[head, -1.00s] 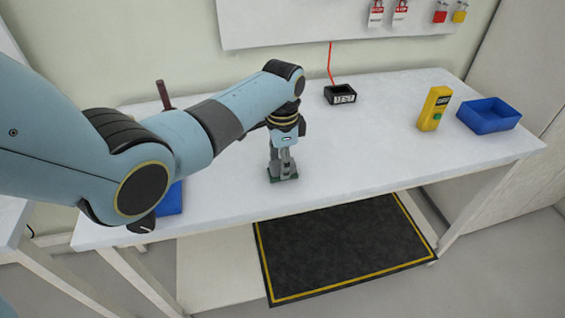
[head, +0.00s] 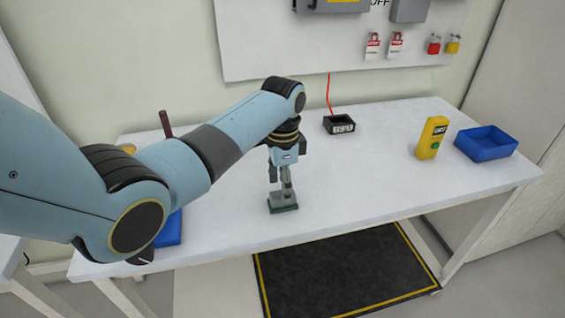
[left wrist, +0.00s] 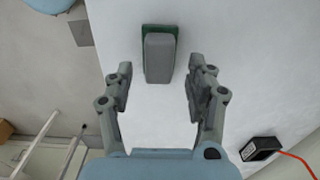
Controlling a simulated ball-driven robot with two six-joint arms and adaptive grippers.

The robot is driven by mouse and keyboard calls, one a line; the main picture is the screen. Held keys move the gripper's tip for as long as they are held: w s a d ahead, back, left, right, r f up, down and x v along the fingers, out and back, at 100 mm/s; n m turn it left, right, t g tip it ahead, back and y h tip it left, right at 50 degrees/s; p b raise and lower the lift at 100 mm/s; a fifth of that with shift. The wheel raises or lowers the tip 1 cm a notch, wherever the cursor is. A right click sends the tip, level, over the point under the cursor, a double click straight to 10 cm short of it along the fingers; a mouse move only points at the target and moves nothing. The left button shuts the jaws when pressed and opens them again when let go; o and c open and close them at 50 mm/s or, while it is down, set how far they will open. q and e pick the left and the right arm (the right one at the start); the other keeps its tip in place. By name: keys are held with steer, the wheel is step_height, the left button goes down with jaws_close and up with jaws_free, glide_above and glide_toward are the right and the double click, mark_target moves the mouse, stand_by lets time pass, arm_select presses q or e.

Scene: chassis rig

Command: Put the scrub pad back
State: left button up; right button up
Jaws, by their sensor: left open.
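The scrub pad (head: 283,208), green underneath with a grey block handle, lies on the white bench near the front edge. It also shows in the left wrist view (left wrist: 159,57), with its grey top facing the camera. My left gripper (head: 285,186) is above the pad, pointing down. In the left wrist view its two fingers (left wrist: 160,84) are spread apart with nothing gripped, one to each side of the pad's near end. My right gripper is not in view.
A blue tray (head: 487,143) and a yellow tester (head: 432,138) stand at the right of the bench (head: 365,175). A small black box (head: 339,124) with a red cord is at the back. Another blue item (head: 168,232) is partly hidden behind my left arm.

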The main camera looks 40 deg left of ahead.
arm_select(q)
step_height(320, 180, up, 9)
steer(key=shift+s+f, duration=0.1)
steer(key=shift+f, duration=0.1)
stand_by(0.5)
